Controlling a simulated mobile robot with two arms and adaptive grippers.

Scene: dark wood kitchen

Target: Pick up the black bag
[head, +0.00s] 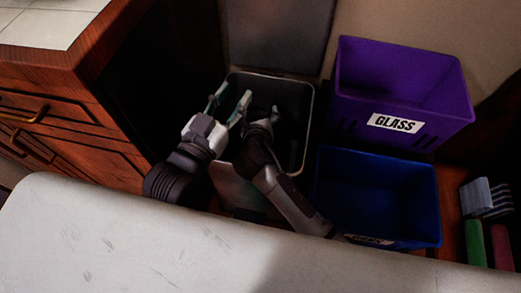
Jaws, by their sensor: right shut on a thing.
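A grey bin (309,115) stands open against the wall, with its interior very dark. The black bag cannot be told apart clearly from the dark inside of the bin. My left gripper (233,94) is at the bin's left side, over its opening, with its fingers apart and nothing seen between them. My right gripper (262,116) is over the bin just right of the left one, shut on dark material that I take for the black bag. Its fingertips are hard to make out against the dark.
The raised bin lid (277,35) stands behind. A purple crate marked GLASS (400,122) and a blue crate (425,205) stand right of the bin. Wooden cabinets (60,110) are at left. Sponges and brushes (487,205) are at far right.

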